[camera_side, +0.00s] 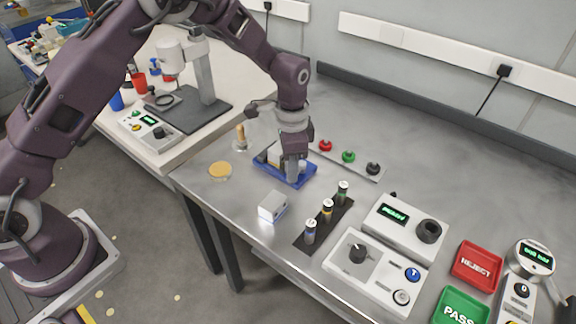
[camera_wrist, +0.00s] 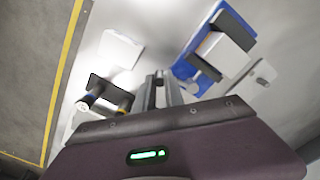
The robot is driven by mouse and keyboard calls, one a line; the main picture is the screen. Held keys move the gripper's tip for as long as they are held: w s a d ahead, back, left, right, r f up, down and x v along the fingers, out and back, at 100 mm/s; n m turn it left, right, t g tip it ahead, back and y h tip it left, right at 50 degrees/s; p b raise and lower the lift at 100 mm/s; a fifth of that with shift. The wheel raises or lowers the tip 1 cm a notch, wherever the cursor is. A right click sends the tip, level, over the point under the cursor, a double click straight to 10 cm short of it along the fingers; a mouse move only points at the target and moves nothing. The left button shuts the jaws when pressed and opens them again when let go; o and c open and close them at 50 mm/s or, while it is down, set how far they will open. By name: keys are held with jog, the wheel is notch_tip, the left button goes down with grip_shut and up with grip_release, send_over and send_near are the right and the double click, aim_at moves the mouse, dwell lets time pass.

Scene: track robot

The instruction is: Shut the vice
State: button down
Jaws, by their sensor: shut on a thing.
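The vice (camera_side: 308,177) has a blue base and stands on the metal bench below my gripper (camera_side: 292,179). In the wrist view the blue vice (camera_wrist: 186,68) lies at the upper right, with dark jaw parts and a pale block (camera_wrist: 222,55) between them. My gripper (camera_wrist: 162,82) points down at the near end of the vice, beside its grey handle (camera_wrist: 201,78). The fingers are close together and appear shut on the handle. The contact itself is small and partly hidden by the fingers.
A small white box (camera_side: 272,207) and a dark rack with several cylinders (camera_side: 327,208) stand close in front. A strip of coloured buttons (camera_side: 348,156) lies behind on the right. A tan disc (camera_side: 220,170) is left. Control boxes (camera_side: 380,268) fill the bench's right front.

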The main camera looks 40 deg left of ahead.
jog(key=d+n, duration=0.2)
jog(key=n, duration=0.1)
jog(key=shift+w+n, duration=0.3)
jog(key=shift+w, duration=0.1)
jog(key=n, duration=0.1)
jog(key=w+d+n, duration=0.1)
jog(key=n, duration=0.1)
jog(key=shift+w+d+n, duration=0.1)
jog(key=shift+d+n, duration=0.15)
jog(key=shift+n, duration=0.05)
jog(key=w+n, duration=0.1)
jog(key=n, duration=0.1)
jog(key=w+d+n, duration=0.1)
jog(key=n, duration=0.1)
jog(key=shift+d, duration=0.1)
jog(key=shift+w+d+n, duration=0.15)
jog(key=shift+w+n, duration=0.4)
jog(key=shift+n, duration=0.75)
jog(key=shift+w, duration=0.1)
jog(key=c, duration=1.4)
grip_release()
notch_tip(320, 180, up, 7)
